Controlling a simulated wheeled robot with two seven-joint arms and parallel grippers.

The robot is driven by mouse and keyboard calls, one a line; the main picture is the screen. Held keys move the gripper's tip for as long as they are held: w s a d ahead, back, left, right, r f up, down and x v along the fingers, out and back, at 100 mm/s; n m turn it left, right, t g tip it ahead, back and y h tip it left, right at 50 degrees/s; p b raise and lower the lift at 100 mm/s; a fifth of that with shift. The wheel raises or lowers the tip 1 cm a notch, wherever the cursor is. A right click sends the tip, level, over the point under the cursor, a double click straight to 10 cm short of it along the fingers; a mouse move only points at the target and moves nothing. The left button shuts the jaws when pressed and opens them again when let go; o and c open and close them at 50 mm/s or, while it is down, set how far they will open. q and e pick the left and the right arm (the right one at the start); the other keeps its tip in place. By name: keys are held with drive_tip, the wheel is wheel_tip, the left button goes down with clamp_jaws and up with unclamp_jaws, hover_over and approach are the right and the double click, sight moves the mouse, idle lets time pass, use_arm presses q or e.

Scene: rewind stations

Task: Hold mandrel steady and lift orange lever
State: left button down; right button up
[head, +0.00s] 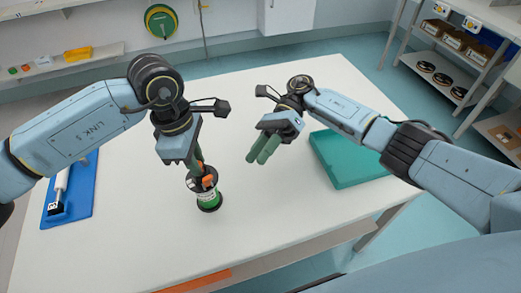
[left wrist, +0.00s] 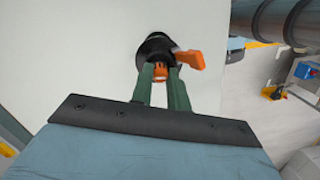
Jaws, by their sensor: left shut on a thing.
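The mandrel (head: 208,197) stands upright on the white table, with a black top and base rim and a green middle. It shows from above in the left wrist view (left wrist: 155,46). The orange lever (left wrist: 190,58) sticks out to the right from its top; a small orange part also shows between my fingers. My left gripper (head: 199,168) reaches down from above and is shut on the mandrel's top, its green fingertips (left wrist: 160,75) on either side. My right gripper (head: 263,148) is away from the mandrel, above the table to its right, its green fingers side by side; any gap is unclear.
A teal tray or mat (head: 350,160) lies at the table's right. A blue board (head: 70,195) with a white tool lies at the left. An orange strip (head: 195,281) marks the front edge. The table around the mandrel is clear. Shelves (head: 455,60) stand beyond.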

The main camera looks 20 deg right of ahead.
use_arm(q)
drive_tip(key=shift+a+f, duration=0.15)
drive_tip(key=c, duration=1.3)
unclamp_jaws()
